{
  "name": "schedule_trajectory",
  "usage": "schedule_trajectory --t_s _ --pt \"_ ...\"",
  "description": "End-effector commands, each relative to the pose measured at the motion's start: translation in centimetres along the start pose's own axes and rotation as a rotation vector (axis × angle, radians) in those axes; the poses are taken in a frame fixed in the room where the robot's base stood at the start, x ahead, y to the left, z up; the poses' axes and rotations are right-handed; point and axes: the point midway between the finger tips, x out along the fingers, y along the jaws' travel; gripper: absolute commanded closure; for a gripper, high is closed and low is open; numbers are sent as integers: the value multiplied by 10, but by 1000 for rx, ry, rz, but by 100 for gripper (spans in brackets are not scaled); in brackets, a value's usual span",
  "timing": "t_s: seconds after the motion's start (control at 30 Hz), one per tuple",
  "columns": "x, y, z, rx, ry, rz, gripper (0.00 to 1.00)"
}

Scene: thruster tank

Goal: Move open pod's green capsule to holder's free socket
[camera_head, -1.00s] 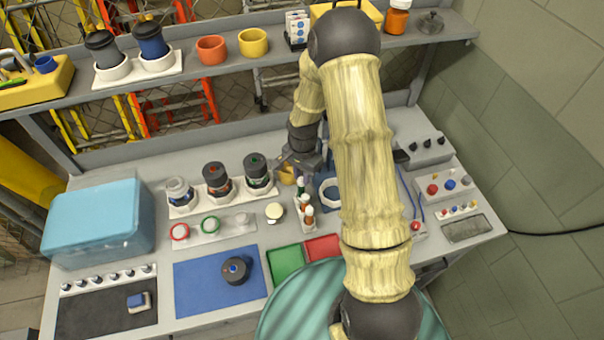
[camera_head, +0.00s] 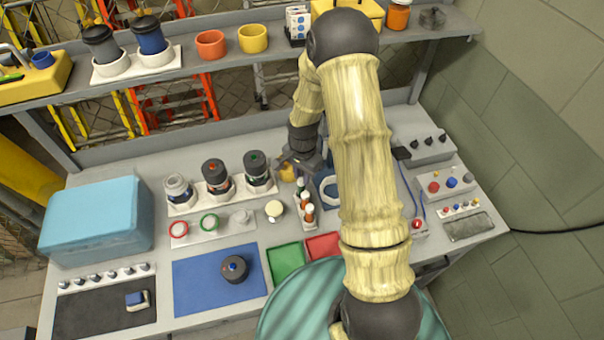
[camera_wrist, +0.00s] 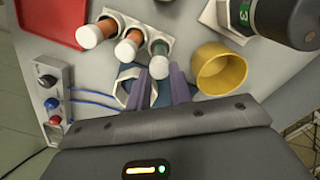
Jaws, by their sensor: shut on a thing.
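My gripper (camera_wrist: 158,78) is shut on the green capsule (camera_wrist: 160,47), with its fingers either side of the white end (camera_wrist: 159,67). The capsule is lined up with the end socket of the white holder (camera_wrist: 135,22), beside two orange-and-white capsules (camera_wrist: 128,46). I cannot tell whether it is fully seated. In the head view my gripper (camera_head: 300,165) is at the far end of the holder (camera_head: 308,226). The open pod (camera_head: 178,189) stands lidless at the left of the pod row, beside two dark-capped pods (camera_head: 215,175).
A yellow cup (camera_wrist: 222,70) is close beside my gripper. A blue-and-white hexagonal piece (camera_wrist: 126,79) lies under the fingers. A dark lid (camera_head: 234,268) rests on the blue mat (camera_head: 200,291). Green (camera_head: 286,260) and red trays lie in front of the holder.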

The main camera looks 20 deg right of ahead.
Motion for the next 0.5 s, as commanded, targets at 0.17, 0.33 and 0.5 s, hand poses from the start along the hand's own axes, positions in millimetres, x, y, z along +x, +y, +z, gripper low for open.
schedule_trajectory --t_s 0.17,0.33,0.5 --pt "6 0 0 0 0 0 100" --pt "8 0 0 1 0 0 100" --pt "8 0 0 1 0 0 100"
